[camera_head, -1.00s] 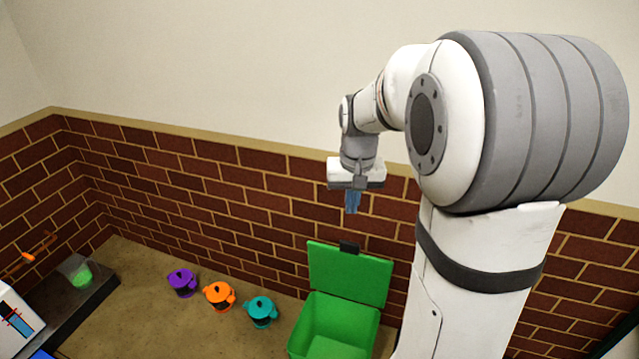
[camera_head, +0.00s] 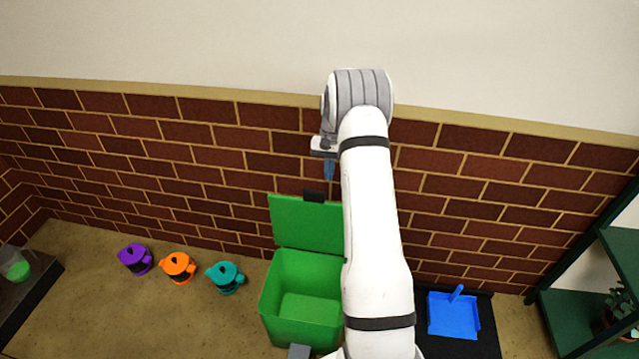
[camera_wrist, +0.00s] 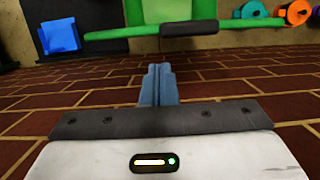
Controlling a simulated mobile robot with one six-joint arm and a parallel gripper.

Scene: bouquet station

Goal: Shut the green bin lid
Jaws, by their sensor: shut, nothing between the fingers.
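The green bin (camera_head: 303,303) stands on the floor against the brick wall. Its green lid (camera_head: 306,223) is up, leaning back towards the wall, and the bin's inside shows empty. A dark handle (camera_head: 314,196) sits at the lid's upper edge. My gripper (camera_head: 329,171) is above the lid and handle, fingers shut and empty, apart from the lid. In the wrist view the blue-grey fingertips (camera_wrist: 158,72) are together, with the lid (camera_wrist: 135,46) and dark handle (camera_wrist: 176,27) beyond them. My arm hides the bin's right side in the head view.
A blue dustpan (camera_head: 453,314) lies on a dark mat to the right. A green shelf (camera_head: 578,318) stands at far right. The brick wall is close behind the lid.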

